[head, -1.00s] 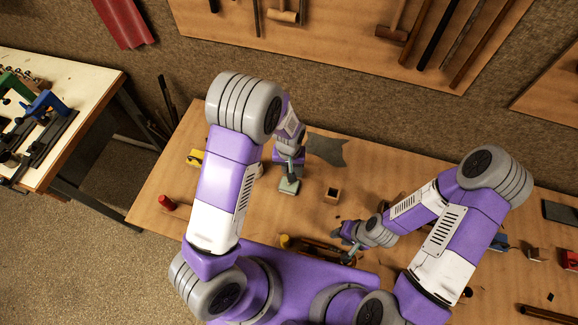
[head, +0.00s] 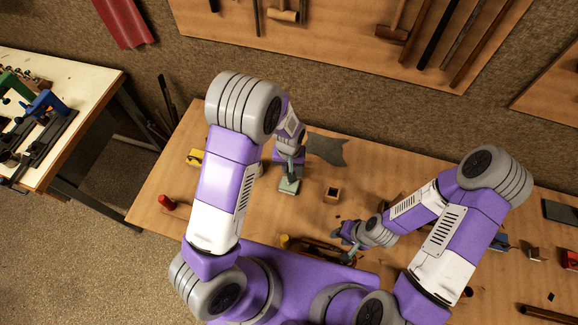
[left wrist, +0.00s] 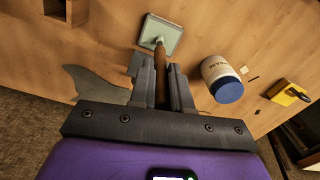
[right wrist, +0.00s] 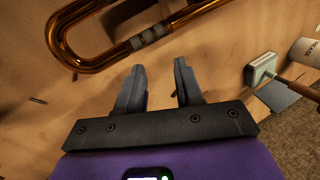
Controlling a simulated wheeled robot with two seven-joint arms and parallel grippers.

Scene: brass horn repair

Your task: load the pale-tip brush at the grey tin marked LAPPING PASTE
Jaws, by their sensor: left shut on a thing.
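My left gripper (left wrist: 161,88) is shut on the brown handle of the brush (left wrist: 160,62), which points down and away from the fingers. The brush's far end meets a pale grey-green square piece (left wrist: 161,34), which I take for the tin; no marking is readable on it, and the brush tip cannot be made out. The square piece also shows under the left gripper in the head view (head: 289,186) and in the right wrist view (right wrist: 261,69). My right gripper (right wrist: 158,82) is open and empty above the table, near a brass horn slide (right wrist: 120,40).
A white tub with a blue lid (left wrist: 222,78) lies beside the square piece. A yellow object (left wrist: 288,93) is beyond it. A grey flat sheet (head: 326,150) and a small wooden box (head: 332,194) are on the table. A red-ended tool (head: 167,202) lies at left.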

